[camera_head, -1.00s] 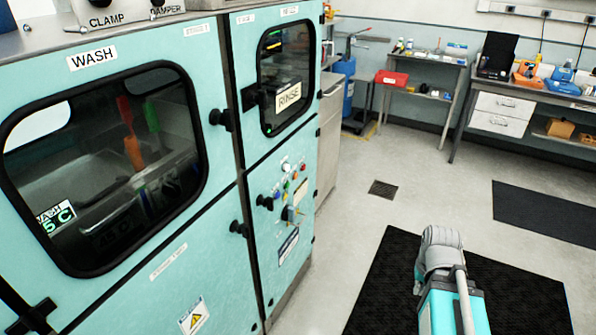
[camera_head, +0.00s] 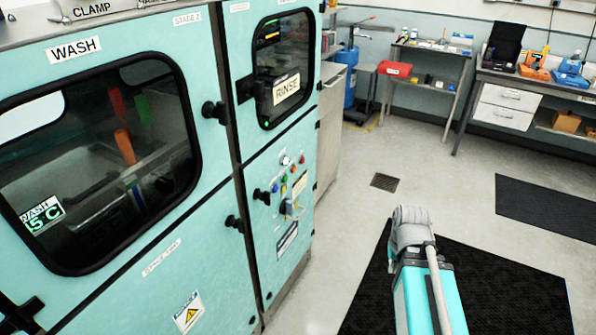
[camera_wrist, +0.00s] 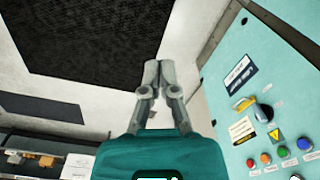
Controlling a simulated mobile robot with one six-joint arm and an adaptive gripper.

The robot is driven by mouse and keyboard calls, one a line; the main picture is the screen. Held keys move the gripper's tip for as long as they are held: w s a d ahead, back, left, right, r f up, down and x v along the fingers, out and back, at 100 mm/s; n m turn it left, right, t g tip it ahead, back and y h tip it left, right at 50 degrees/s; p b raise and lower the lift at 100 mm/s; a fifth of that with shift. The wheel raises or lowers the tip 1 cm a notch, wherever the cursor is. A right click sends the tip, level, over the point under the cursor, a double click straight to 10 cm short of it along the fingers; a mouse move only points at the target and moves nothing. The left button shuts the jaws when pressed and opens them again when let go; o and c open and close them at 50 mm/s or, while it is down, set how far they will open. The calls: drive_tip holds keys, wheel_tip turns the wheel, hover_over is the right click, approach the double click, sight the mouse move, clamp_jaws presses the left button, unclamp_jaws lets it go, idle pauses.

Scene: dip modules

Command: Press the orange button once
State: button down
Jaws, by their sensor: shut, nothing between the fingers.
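The orange button (camera_wrist: 266,158) is on the teal control panel (camera_wrist: 225,110) at the right of the wrist view, in a row with a red button (camera_wrist: 250,163), a green one (camera_wrist: 283,152) and a blue one (camera_wrist: 304,145). In the head view the orange button (camera_head: 293,170) is tiny, on the panel under the RINSE window. My gripper (camera_wrist: 159,68) is shut and empty, its fingertips together. It is left of the panel in the wrist view and apart from the button. The head view does not clearly show its fingers.
A dark selector knob (camera_wrist: 263,112) and labels are near the buttons. Black door knobs (camera_head: 234,223) stick out from the cabinet. A black mat (camera_head: 500,290) lies on the floor under my arm. Benches (camera_head: 540,85) stand at the back, with open floor between.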

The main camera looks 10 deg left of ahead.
sight(294, 169)
drive_tip(key=w+a+f+m+t+y+b, duration=0.1)
drive_tip(key=w+a+t+b, duration=0.3)
drive_tip(key=w, duration=0.9)
drive_tip(key=w+a+f+m+t+y+b, duration=0.1)
drive_tip(key=w+a+m+t+y+b, duration=0.2)
drive_tip(key=w+a, duration=0.8)
drive_tip(key=w+a+f+m+t+y+b, duration=0.1)
drive_tip(key=w+a+t+b, duration=0.5)
drive_tip(key=w, duration=0.8)
drive_tip(key=a+m+y+b, duration=0.1)
drive_tip(key=a+b, duration=0.1)
drive_tip(key=b, duration=0.2)
drive_tip(key=shift+w+f+t+y+b, duration=0.15)
drive_tip(key=shift+w+t+y+b, duration=0.15)
drive_tip(key=shift+t+y, duration=0.1)
drive_tip(key=shift+a, duration=0.1)
drive_tip(key=w+a, duration=0.3)
drive_tip(key=a, duration=0.5)
drive_tip(key=shift+w+a, duration=0.1)
drive_tip(key=shift+a, duration=0.1)
drive_tip(key=shift+w+a, duration=0.15)
drive_tip(key=shift+a, duration=0.05)
